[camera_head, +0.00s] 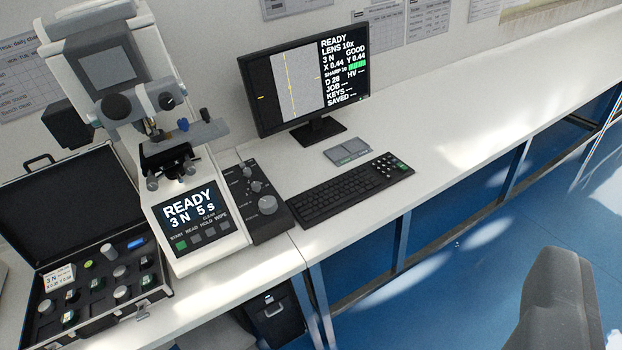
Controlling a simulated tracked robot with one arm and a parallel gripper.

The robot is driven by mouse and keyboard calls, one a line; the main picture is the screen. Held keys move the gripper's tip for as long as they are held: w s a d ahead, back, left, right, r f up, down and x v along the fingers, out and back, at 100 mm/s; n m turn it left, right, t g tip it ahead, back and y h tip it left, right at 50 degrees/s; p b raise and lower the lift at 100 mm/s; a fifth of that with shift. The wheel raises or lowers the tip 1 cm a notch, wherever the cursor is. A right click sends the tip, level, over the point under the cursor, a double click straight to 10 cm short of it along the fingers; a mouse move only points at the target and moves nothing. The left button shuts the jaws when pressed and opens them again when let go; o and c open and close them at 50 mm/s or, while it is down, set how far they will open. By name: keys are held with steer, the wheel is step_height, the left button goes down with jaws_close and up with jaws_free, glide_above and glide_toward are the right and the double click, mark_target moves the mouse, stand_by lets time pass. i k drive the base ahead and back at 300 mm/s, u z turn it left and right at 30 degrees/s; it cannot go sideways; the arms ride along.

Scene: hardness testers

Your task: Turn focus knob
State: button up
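The hardness tester (150,100) stands on the white bench at the left, its front panel (193,210) reading "READY 3 N 5 s". Labels are too small to read, so I cannot tell which knob is the focus knob. A grey part of my gripper (553,305) shows at the lower right, far from the knobs; its fingertips cannot be made out.
A monitor (305,88) shows "READY", "LENS 10x" and "SHARP" beside a grey image with yellow lines. A keyboard (345,192) and a small grey pad (347,151) lie before it. An open black case (85,225) holds several pieces at left. The bench at right is clear.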

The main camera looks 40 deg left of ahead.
mark_target(267, 205)
steer(key=u, duration=0.25)
steer(key=i, duration=1.05)
steer(key=u, duration=0.7)
